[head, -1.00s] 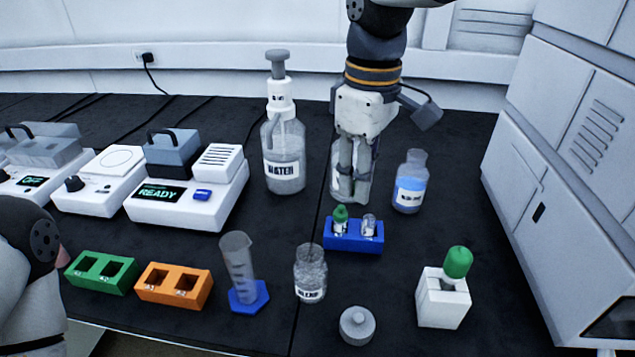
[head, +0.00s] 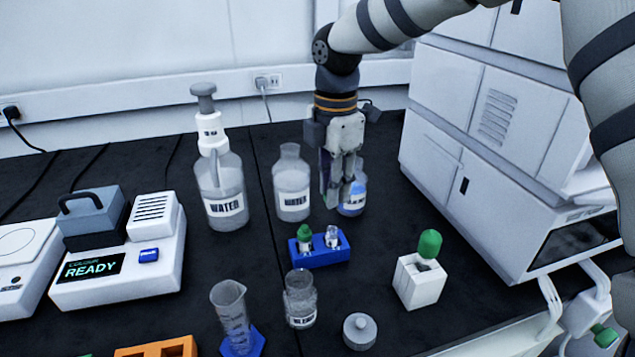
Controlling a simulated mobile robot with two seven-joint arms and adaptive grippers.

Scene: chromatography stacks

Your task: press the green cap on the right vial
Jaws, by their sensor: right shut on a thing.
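A blue rack (head: 320,255) stands mid-table with two vials. The left vial has a green cap (head: 305,232) on it. The right vial (head: 332,236) shows a clear top with no green on it. Another green cap (head: 430,243) sits at the top of a white block (head: 418,287) to the right. My right gripper (head: 333,203) points down behind and above the rack, apart from both vials, in front of the blue-liquid bottle. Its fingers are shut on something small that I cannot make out. My left gripper is not in view.
Two water bottles (head: 222,190) (head: 292,185) and a blue-liquid bottle (head: 355,198) stand behind the rack. In front are a glass jar (head: 300,305), a grey lid (head: 360,330) and a measuring cylinder (head: 231,310). A large white machine (head: 465,150) bounds the right side.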

